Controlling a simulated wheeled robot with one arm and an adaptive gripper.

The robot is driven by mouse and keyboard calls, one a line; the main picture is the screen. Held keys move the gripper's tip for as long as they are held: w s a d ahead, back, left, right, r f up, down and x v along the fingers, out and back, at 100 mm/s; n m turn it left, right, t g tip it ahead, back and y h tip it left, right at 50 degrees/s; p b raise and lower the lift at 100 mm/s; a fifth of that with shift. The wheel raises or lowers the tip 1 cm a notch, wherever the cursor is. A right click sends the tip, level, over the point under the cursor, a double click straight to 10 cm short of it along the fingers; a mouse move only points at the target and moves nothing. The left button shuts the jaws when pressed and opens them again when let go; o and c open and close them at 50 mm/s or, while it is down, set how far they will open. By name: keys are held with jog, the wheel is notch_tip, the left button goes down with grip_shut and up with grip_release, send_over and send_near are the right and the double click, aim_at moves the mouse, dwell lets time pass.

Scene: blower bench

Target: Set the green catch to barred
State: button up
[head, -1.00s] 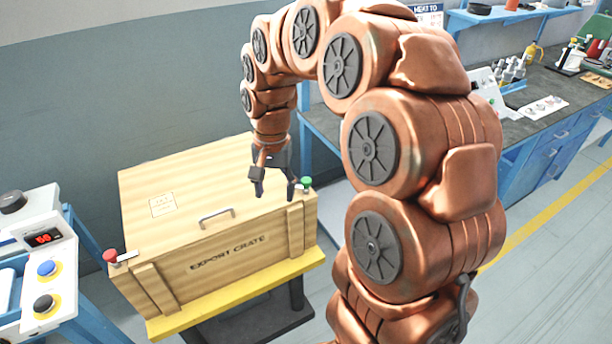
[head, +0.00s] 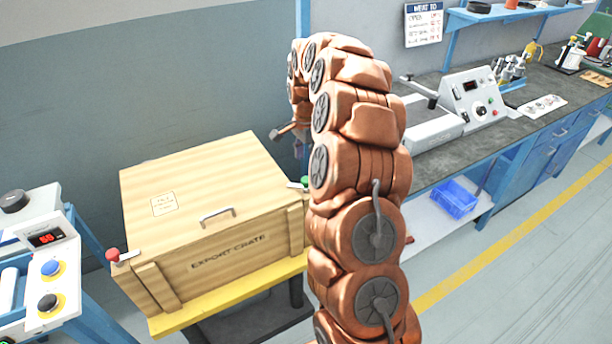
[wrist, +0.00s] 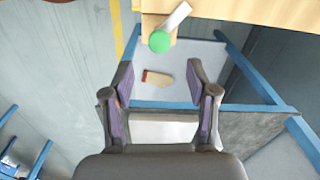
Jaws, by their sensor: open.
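The green catch (head: 304,182) is at the right end of the wooden export crate (head: 270,165), by its front corner. In the head view it is partly hidden by my arm. In the wrist view its round green knob (wrist: 159,42) sits at the end of a pale lever (wrist: 177,17) that runs up and right against the crate edge. My gripper (wrist: 160,75) is open and empty, with both fingers apart from the catch, which lies ahead of them in that view. In the head view the gripper is mostly hidden behind my arm.
A red catch (head: 113,255) sits at the crate's left front corner, and a handle (head: 218,216) is on the lid. A control panel (head: 48,265) stands at left. A blue-framed bench (head: 440,155) stands at right. The wrist view shows a small block (wrist: 158,78) beyond the fingers.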

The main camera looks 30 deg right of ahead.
aim_at(306, 179)
jog(key=shift+a+f+p, duration=0.1)
jog(key=shift+f+p, duration=0.95)
jog(key=shift+f, duration=2.5)
grip_shut()
